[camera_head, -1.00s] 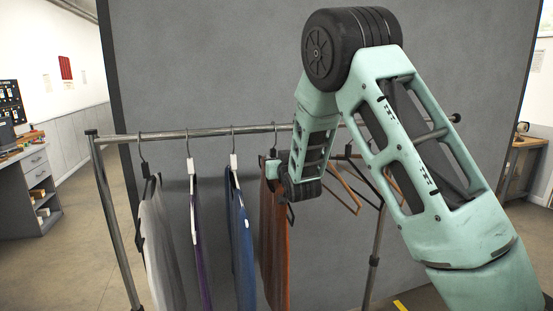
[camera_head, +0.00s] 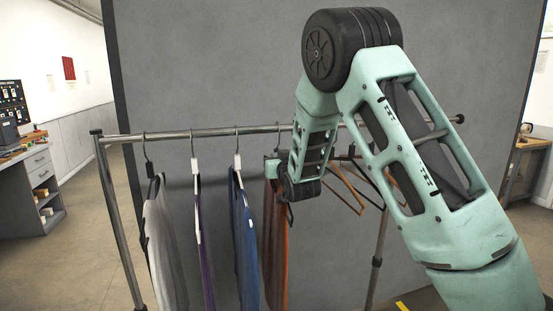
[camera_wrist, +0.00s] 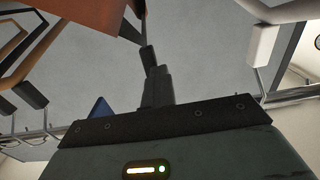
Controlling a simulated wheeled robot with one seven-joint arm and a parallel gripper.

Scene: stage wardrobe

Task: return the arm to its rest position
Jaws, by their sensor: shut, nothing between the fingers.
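My gripper (camera_wrist: 157,88) shows in the wrist view with its dark fingers together and nothing between them. In the head view my arm bends down to the rack, and the wrist end is beside the top of an orange-brown garment (camera_head: 275,235). The fingers are hard to make out there. The same garment hangs close above the fingers in the wrist view (camera_wrist: 85,12). I cannot tell whether the gripper touches it.
A metal clothes rail (camera_head: 190,134) crosses the view. A white garment (camera_head: 163,240), a purple one (camera_head: 206,275) and a blue one (camera_head: 243,240) hang left of my wrist. Empty hangers (camera_head: 345,188) hang to its right. A grey backdrop (camera_head: 210,60) stands behind.

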